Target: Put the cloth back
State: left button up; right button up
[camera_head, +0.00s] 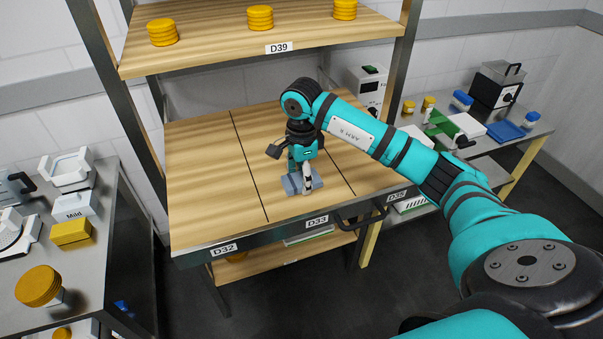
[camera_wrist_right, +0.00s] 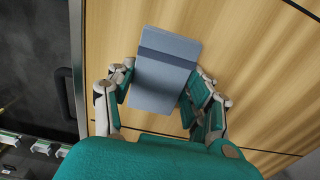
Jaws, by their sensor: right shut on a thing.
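A folded grey-blue cloth (camera_head: 293,184) is at the middle section of the wooden shelf, the one labelled D33. My right gripper (camera_head: 304,178) points down and is shut on the cloth. In the right wrist view the cloth (camera_wrist_right: 163,70) sits between the two fingers of my right gripper (camera_wrist_right: 157,100), with bare wood around it. I cannot tell whether the cloth rests on the wood or hangs just above it. My left gripper is in neither view.
The wooden shelf (camera_head: 200,180) is otherwise bare, with dark lines dividing it. A metal table (camera_head: 95,240) stands left with boxes and a scale. A counter (camera_head: 540,125) with blue and green items stands right.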

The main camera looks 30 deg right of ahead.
aim_at(301, 178)
jog(key=o, duration=0.7)
jog(key=shift+f, duration=0.2)
jog(key=o, duration=0.4)
jog(key=shift+r, duration=0.1)
jog(key=shift+o, duration=0.2)
jog(key=shift+r, duration=0.45)
notch_tip(301, 178, up, 7)
jog(key=b, duration=0.2)
jog(key=shift+f+b, duration=0.1)
jog(key=shift+b, duration=0.3)
jog(key=shift+r, duration=2.3)
